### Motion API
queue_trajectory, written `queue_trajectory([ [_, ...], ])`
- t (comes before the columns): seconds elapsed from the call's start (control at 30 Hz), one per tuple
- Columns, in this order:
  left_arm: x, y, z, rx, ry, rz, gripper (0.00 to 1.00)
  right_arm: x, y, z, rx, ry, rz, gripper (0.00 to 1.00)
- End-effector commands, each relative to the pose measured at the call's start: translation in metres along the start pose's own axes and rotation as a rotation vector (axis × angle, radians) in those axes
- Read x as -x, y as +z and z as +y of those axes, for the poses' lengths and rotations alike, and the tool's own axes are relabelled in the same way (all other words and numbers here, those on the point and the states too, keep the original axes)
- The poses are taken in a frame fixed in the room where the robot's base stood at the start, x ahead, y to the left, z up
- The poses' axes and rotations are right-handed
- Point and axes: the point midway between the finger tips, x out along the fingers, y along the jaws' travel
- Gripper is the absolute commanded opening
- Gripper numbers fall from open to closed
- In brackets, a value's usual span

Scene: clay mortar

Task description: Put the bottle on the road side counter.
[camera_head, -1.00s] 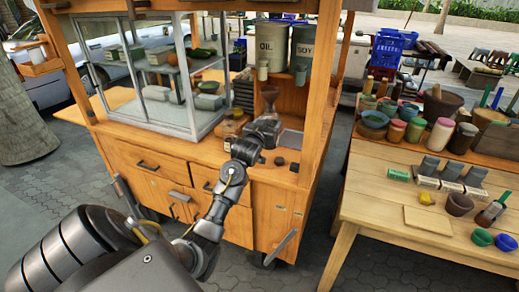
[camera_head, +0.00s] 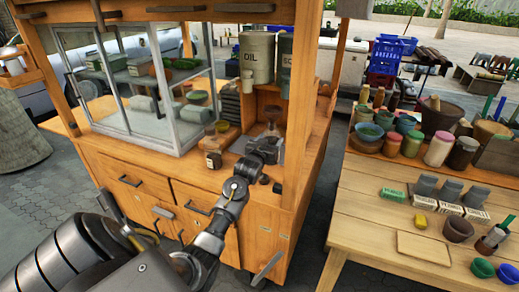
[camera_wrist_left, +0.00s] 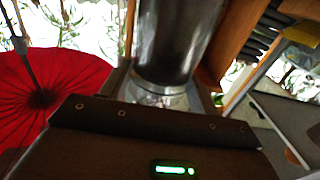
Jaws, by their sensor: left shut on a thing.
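My left gripper (camera_head: 270,143) reaches over the worktop of the wooden food cart (camera_head: 225,160), near its right corner post. It is shut on a dark, shiny bottle (camera_wrist_left: 182,45), which fills the upper middle of the left wrist view between the fingers. In the head view the upper part of what looks like this bottle (camera_head: 272,113) shows just above the gripper. Its lower part is hidden by the gripper, and I cannot tell whether it touches the worktop. My right gripper is not in view.
A small labelled jar (camera_head: 213,160) stands on the worktop left of the gripper. The OIL canister (camera_head: 257,57) is on a shelf behind. A glass display case (camera_head: 165,100) closes off the left. A wooden table (camera_head: 390,232) with jars and bowls stands at right.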

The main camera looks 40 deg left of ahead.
Motion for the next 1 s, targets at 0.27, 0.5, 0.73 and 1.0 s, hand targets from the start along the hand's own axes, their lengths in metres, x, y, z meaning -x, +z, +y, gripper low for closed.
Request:
queue_trajectory([
  [0.27, 0.001, 0.017, -0.003, 0.001, -0.004, 0.004, 0.28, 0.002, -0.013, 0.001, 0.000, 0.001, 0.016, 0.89],
  [0.5, 0.001, 0.046, -0.004, 0.001, -0.006, 0.002, 0.28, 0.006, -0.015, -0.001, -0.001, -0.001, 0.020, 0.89],
  [0.73, 0.001, 0.054, -0.004, 0.000, -0.006, 0.006, 0.28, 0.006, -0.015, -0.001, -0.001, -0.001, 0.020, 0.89],
  [1.0, 0.001, 0.059, -0.004, 0.000, -0.006, 0.003, 0.63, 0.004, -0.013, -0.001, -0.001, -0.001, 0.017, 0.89],
])
